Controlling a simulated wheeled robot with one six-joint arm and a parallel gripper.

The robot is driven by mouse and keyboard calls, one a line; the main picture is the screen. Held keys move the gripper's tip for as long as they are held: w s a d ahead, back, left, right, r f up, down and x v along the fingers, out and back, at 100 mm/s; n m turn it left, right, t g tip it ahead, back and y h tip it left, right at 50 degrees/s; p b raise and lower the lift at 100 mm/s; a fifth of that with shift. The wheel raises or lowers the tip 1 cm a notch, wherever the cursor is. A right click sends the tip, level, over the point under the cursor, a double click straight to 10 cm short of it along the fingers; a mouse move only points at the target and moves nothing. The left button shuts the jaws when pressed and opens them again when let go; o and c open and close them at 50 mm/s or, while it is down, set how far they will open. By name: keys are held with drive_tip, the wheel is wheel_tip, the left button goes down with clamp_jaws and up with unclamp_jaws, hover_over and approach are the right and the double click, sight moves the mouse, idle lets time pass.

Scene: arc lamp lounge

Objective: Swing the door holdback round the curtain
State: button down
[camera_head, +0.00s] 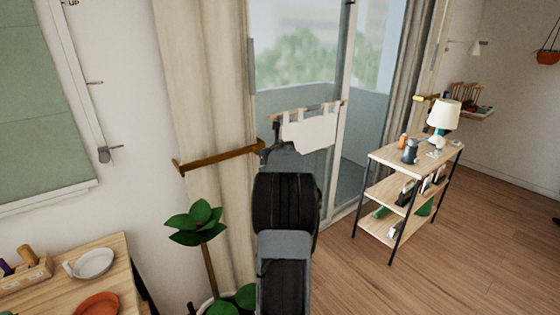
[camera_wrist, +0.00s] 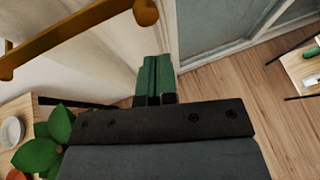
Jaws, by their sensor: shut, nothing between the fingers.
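The door holdback (camera_head: 220,157) is a brown-gold bar with a knob at its right end. In the head view it runs across the front of the cream curtain (camera_head: 205,75), its right end close beside my arm. The curtain hangs from the top of the picture. In the wrist view the holdback (camera_wrist: 75,32) crosses the upper left, with its knob near the top middle. My gripper (camera_wrist: 156,62) shows green fingers, shut and empty, below and right of the knob and apart from it. In the head view my arm hides the fingers.
A potted plant (camera_head: 200,228) stands below the holdback. A wooden table (camera_head: 100,270) with plates is at lower left. A shelf unit (camera_head: 380,188) with a lamp stands right. A white hanging cloth (camera_head: 310,133) is behind my arm. The floor (camera_head: 450,240) at right is clear.

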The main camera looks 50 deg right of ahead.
drive_tip(key=s+a+r, duration=0.1)
drive_tip(key=s+r, duration=0.1)
drive_tip(key=s, duration=0.4)
drive_tip(key=shift+s+a+r, duration=0.15)
drive_tip(key=shift+a+r, duration=0.1)
drive_tip(key=shift+r, duration=0.1)
